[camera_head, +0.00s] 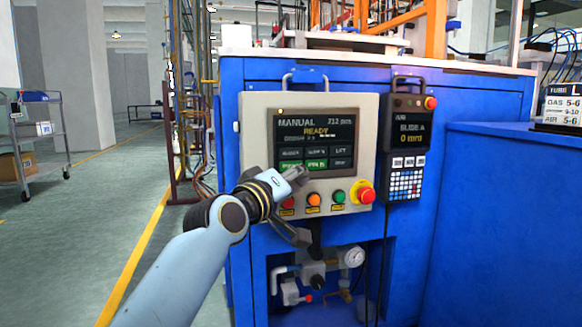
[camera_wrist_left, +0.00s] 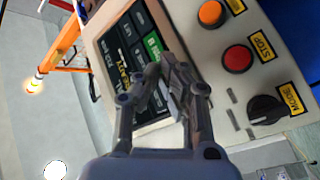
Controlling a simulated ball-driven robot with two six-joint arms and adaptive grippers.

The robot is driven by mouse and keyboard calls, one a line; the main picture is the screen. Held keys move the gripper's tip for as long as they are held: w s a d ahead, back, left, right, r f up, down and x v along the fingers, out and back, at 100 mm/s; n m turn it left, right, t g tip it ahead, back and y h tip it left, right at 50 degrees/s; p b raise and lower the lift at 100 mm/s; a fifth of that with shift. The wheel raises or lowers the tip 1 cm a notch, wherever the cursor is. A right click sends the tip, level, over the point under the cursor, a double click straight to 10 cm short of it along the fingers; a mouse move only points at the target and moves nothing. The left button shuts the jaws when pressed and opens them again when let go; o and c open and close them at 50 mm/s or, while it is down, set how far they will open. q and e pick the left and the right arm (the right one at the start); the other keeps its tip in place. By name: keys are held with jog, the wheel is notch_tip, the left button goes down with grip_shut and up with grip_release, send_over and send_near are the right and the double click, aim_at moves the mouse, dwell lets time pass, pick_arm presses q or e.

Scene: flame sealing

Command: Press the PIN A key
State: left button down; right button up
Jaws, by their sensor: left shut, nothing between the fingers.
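The control panel's touch screen (camera_head: 317,140) reads MANUAL and READY, with rows of keys along its bottom. A green key that looks labelled PIN B (camera_head: 317,164) shows in the lower row. In the left wrist view, the shut fingertips (camera_wrist_left: 165,68) overlap the key area, beside a green key (camera_wrist_left: 153,46). I cannot tell whether they touch the screen. My right gripper is not in view.
Below the screen are an orange button (camera_head: 313,199), a green button (camera_head: 338,197) and a red emergency stop (camera_head: 365,195). A dark pendant with a keypad (camera_head: 405,184) hangs to the right. A mode knob (camera_wrist_left: 265,108) shows in the left wrist view.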

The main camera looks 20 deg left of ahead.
pick_arm(q)
jog(key=shift+w+a, duration=0.1)
dwell(0.7)
jog(key=shift+w+a, duration=0.15)
jog(key=shift+w, duration=0.05)
jog(key=shift+w+a, duration=0.15)
jog(key=shift+w, duration=0.15)
dwell(0.6)
jog(key=shift+s, duration=0.15)
jog(key=shift+s+d+p, duration=0.4)
jog(key=shift+s+p, duration=0.05)
jog(key=shift+s, duration=0.05)
dwell(0.4)
jog(key=s+d, duration=0.1)
jog(key=s, duration=0.1)
jog(key=s+d, duration=0.2)
jog(key=shift+p, duration=0.3)
